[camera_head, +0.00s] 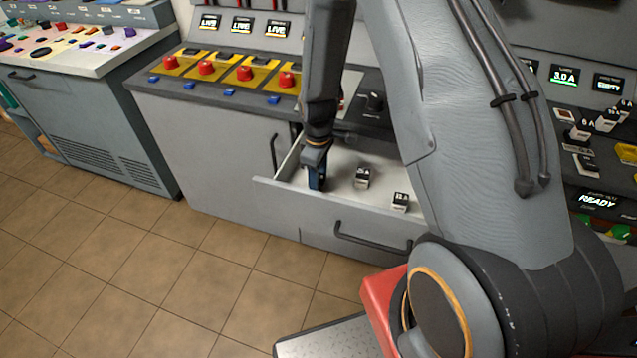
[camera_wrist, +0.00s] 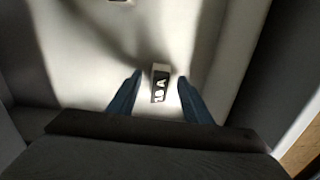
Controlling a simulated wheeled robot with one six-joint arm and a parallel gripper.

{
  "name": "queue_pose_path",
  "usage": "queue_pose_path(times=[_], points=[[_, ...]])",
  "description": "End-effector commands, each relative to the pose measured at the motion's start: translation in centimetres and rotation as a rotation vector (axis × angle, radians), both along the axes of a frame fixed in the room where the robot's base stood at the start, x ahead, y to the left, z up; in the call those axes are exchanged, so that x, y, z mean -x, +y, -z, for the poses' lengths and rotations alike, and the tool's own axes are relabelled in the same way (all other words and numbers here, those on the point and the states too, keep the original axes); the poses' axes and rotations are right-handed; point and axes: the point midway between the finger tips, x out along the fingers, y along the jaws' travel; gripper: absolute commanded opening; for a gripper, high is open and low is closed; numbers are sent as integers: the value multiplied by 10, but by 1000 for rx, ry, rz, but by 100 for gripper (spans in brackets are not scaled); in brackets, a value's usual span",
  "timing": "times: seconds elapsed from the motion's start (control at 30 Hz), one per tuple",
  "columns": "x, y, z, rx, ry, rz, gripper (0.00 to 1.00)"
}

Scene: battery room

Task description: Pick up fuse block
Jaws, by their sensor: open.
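My gripper (camera_head: 317,182) reaches down into the open drawer (camera_head: 268,183), near its left end. In the wrist view its two blue fingers (camera_wrist: 160,78) stand open, one on each side of a small fuse block (camera_wrist: 160,82). This block has a white top and a dark label face with white characters, upside down in that view. Gaps show between it and both fingers. In the head view the gripper hides this block. Two similar fuse blocks, one in the middle (camera_head: 362,178) and one further right (camera_head: 400,202), stand in the drawer.
The drawer's raised walls surround the gripper. Above it is a counter with red buttons (camera_head: 287,79) on yellow plates. A panel at the right holds more fuse blocks (camera_head: 607,120). Tiled floor (camera_head: 150,270) is clear at the left.

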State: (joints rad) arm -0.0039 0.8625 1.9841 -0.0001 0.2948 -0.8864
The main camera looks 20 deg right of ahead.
Motion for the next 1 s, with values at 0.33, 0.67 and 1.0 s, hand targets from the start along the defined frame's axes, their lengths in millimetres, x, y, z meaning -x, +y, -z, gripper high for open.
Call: queue_pose_path(times=[0.33,0.67,1.0], points=[[0,0,0,0,0,0,13],[0,0,-1,0,0,0,0],[-1,0,-27,0,-4,0,0]])
